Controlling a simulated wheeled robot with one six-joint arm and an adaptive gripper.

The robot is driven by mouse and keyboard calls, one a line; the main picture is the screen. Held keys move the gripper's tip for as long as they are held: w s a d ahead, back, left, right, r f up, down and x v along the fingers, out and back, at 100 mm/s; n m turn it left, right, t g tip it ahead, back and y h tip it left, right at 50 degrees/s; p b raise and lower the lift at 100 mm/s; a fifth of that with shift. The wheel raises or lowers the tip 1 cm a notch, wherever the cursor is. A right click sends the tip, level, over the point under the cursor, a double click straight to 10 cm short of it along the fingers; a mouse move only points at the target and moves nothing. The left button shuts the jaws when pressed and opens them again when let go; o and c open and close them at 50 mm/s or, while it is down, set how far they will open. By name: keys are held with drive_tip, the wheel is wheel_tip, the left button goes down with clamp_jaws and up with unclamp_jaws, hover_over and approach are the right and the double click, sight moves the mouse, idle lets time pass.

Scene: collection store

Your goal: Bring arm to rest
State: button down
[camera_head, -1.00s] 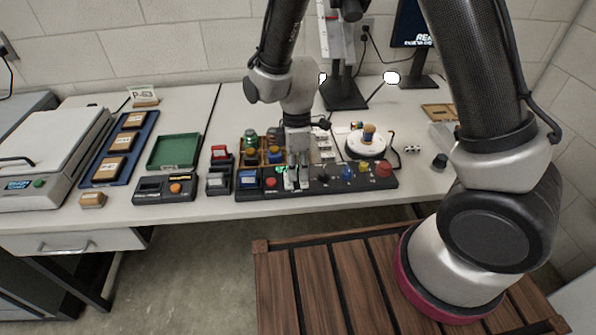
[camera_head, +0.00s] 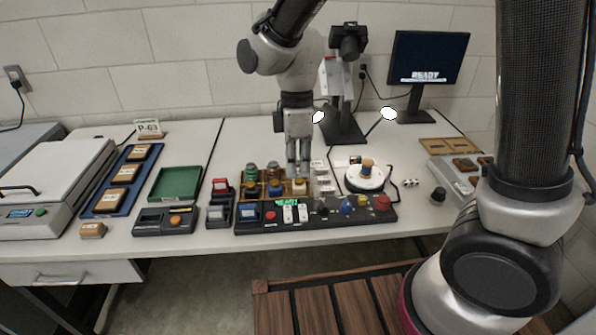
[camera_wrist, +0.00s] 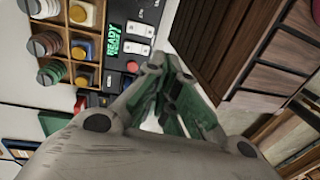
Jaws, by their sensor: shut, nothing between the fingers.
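In the wrist view my gripper (camera_wrist: 170,88) shows closed fingers with green inner parts. The panel there (camera_wrist: 118,62) shows a green READY display (camera_wrist: 113,40) and two white switches. My arm rises from the right side of the head view and bends over the table.
A monitor (camera_head: 430,58) reading READY and a camera stand (camera_head: 343,125) are behind. A round white turntable (camera_head: 366,178) holds a small object at right. A green tray (camera_head: 175,184), a blue tray (camera_head: 103,208) and small black devices (camera_head: 165,220) lie left. The front floor shows a wooden slatted platform (camera_head: 330,300).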

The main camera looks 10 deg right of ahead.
drive_tip(key=s+d+r+m+t, duration=0.2)
drive_tip(key=d+r+m, duration=0.3)
drive_tip(key=d, duration=0.4)
drive_tip(key=s+d+r+m+t, duration=0.2)
drive_tip(key=s+d+r+m, duration=0.3)
drive_tip(key=d, duration=0.5)
drive_tip(key=s+d+r+m+t, duration=0.2)
drive_tip(key=s+d+r+m, duration=0.2)
drive_tip(key=d+m, duration=0.3)
drive_tip(key=shift+s+d+r+m, duration=0.3)
drive_tip(key=shift+d+r, duration=0.55)
drive_tip(key=shift+d, duration=0.3)
